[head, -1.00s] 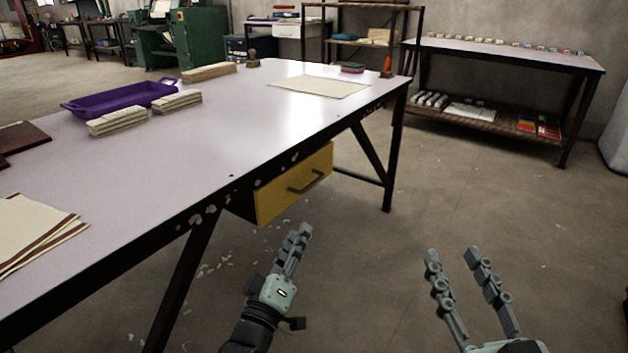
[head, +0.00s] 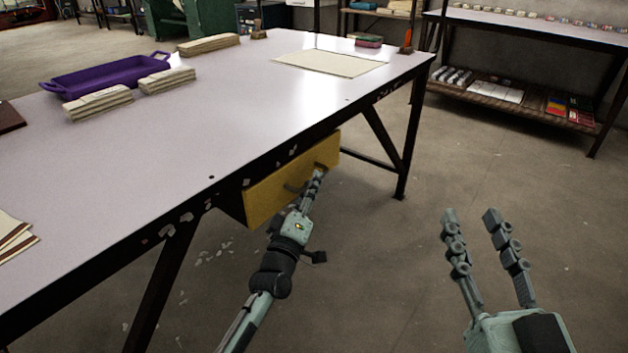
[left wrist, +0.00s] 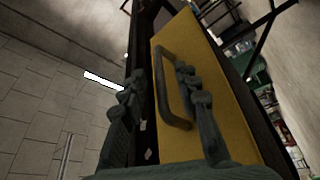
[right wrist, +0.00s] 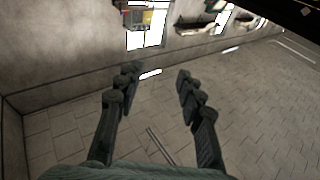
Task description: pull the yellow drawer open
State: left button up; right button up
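The yellow drawer (head: 270,191) sits under the table's front edge, its front panel facing me. In the left wrist view the yellow front (left wrist: 205,125) carries a dark bar handle (left wrist: 160,85). My left gripper (head: 317,176) is at the drawer front and hides part of the handle in the head view. In the left wrist view the left gripper (left wrist: 158,88) is open, with the handle showing between its two fingers. I cannot tell whether either finger touches it. My right gripper (head: 470,215) is open and empty over the floor, and its fingers are apart in the right wrist view (right wrist: 157,75).
The table (head: 200,120) holds a purple tray (head: 105,80), several cloth stacks (head: 98,103) and a flat beige cloth (head: 330,63). A table leg (head: 165,275) stands left of the drawer. The floor (head: 400,270) in front of the drawer is clear.

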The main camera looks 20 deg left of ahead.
pick_arm(q)
jog(key=shift+x, duration=1.1)
jog(key=shift+c, duration=0.4)
grip_shut()
